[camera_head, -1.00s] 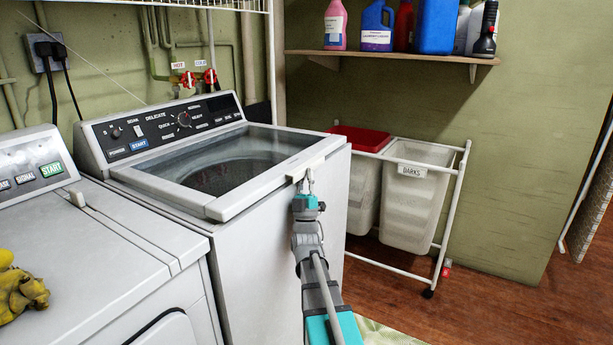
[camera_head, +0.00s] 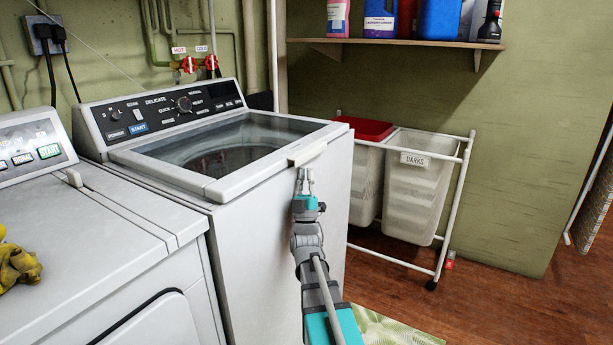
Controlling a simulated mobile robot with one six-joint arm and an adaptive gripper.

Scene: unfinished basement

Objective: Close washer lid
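The washer (camera_head: 272,245) is the white top-loader in the middle, with a black control panel at its back. Its lid (camera_head: 240,150), a dark glass pane in a white frame, lies down flat over the drum opening, with no clear gap showing at the front edge. The drum shows dimly through the glass. My gripper (camera_head: 305,174) points up in front of the washer, just below this handle. Its two fingers look slightly apart, with nothing between them. Whether they touch the washer's front is unclear.
A second white machine (camera_head: 90,245) stands at left, with a yellow cloth (camera_head: 15,268) on top. A white cart (camera_head: 455,200) with bins, one labelled DARKS, stands right of the washer. A shelf (camera_head: 400,43) of bottles hangs above. Wooden floor (camera_head: 500,310) is clear at front right.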

